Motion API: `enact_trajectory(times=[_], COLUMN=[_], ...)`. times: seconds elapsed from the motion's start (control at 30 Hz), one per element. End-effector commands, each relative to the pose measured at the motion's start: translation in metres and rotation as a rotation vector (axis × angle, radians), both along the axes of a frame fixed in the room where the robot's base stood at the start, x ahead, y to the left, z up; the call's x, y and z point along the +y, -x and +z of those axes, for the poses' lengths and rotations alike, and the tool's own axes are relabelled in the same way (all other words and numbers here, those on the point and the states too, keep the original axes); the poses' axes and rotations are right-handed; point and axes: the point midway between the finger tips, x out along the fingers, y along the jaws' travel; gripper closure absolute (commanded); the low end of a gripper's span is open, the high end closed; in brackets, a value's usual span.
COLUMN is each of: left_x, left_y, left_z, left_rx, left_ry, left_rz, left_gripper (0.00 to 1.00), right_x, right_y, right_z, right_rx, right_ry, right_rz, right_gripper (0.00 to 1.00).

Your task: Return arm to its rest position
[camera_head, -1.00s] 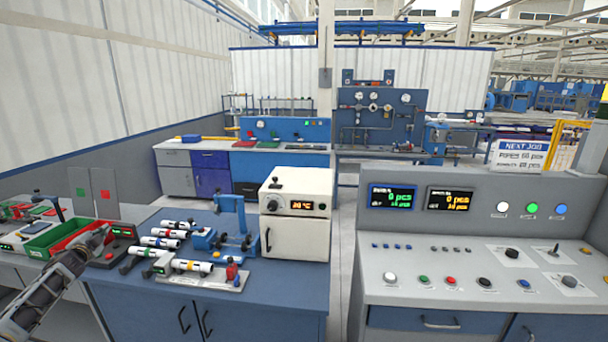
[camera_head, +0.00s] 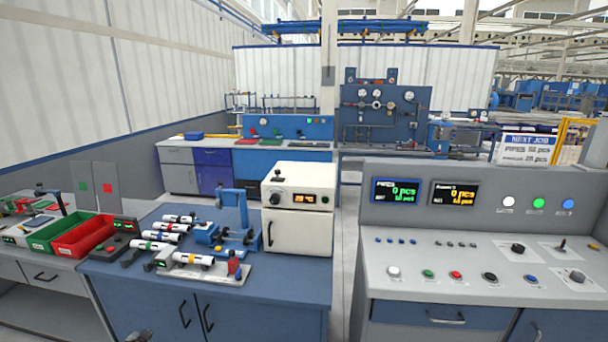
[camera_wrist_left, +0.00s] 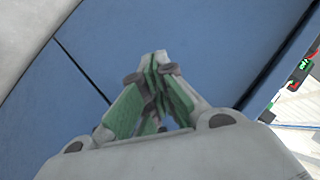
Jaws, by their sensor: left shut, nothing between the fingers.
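My left gripper (camera_wrist_left: 158,72) is shut and empty in the left wrist view, its green-padded fingers meeting at the tips. Behind the fingers is the blue front of the cabinet (camera_wrist_left: 90,45). In the head view only a small dark tip of my left gripper (camera_head: 138,336) shows at the bottom edge, below the worktop and in front of the blue cabinet (camera_head: 245,315). The rest of the arm is out of the picture there. My right gripper is in neither view.
Several white pipes with coloured bands (camera_head: 168,236) lie on the blue bench beside a white oven (camera_head: 298,232). A green bin (camera_head: 45,240) and a red bin (camera_head: 75,248) stand at the left. A grey control console (camera_head: 480,255) stands at the right.

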Motion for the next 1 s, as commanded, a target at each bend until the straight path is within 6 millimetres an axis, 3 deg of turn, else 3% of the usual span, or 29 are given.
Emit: enact_trajectory(times=[0.03, 0.1, 0.4, 0.67, 1.0], left_x=[-0.012, -0.027, -0.093, -0.152, -0.229], left_y=[0.012, 0.027, 0.099, 0.174, 0.285], left_z=[-0.022, -0.047, -0.145, -0.22, -0.3], left_rx=[0.021, 0.043, 0.147, 0.241, 0.368], left_ry=[0.022, 0.047, 0.151, 0.23, 0.326], left_rz=[0.002, 0.006, 0.019, 0.029, 0.049], left_gripper=[1.0, 1.0, 1.0, 1.0, 1.0], right_x=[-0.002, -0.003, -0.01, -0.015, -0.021], right_y=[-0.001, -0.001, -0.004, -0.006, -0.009], right_z=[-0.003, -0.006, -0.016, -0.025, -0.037], right_rx=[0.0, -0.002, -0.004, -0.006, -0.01], right_ry=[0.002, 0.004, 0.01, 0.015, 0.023], right_rz=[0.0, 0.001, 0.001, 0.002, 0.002], right_gripper=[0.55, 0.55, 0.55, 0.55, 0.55])
